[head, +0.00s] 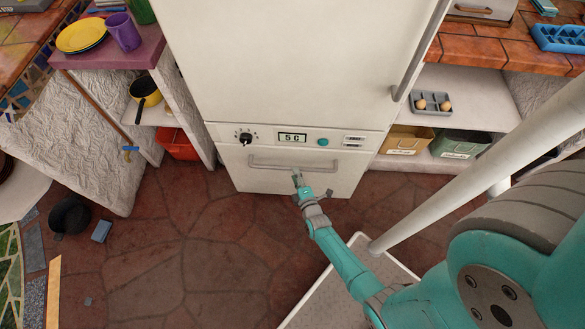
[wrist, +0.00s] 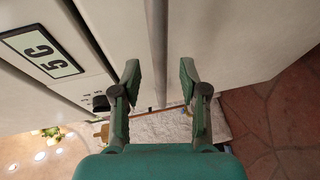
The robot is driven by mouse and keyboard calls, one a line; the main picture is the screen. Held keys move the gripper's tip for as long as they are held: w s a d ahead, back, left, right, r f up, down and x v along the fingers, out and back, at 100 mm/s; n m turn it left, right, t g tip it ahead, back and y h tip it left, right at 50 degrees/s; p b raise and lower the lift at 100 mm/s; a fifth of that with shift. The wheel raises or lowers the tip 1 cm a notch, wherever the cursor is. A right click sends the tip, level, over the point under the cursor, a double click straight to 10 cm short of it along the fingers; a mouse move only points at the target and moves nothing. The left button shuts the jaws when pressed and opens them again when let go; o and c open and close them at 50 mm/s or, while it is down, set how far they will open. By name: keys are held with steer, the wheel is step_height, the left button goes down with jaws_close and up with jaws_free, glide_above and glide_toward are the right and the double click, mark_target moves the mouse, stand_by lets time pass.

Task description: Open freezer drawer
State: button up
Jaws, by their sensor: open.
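The freezer drawer (head: 265,180) is the white lower front of the fridge and looks closed, flush under the control panel. Its grey bar handle (head: 270,162) runs across its upper part. My gripper (head: 297,174) is in front of the drawer, at the right half of the handle. In the wrist view, the handle (wrist: 157,45) runs upright in the picture between the two open fingers (wrist: 159,72) of my gripper. I see no finger pressed on the bar. I cannot tell how deep the bar sits between them.
The control panel (head: 260,136) with a "5 C" display (head: 292,137) is above the drawer. The large upper fridge door (head: 285,60) is closed. A red bin (head: 177,144) stands at left, shelf boxes (head: 406,140) at right. The stone floor (head: 205,240) before the drawer is clear.

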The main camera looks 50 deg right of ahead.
steer(key=shift+x, duration=2)
jaws_close()
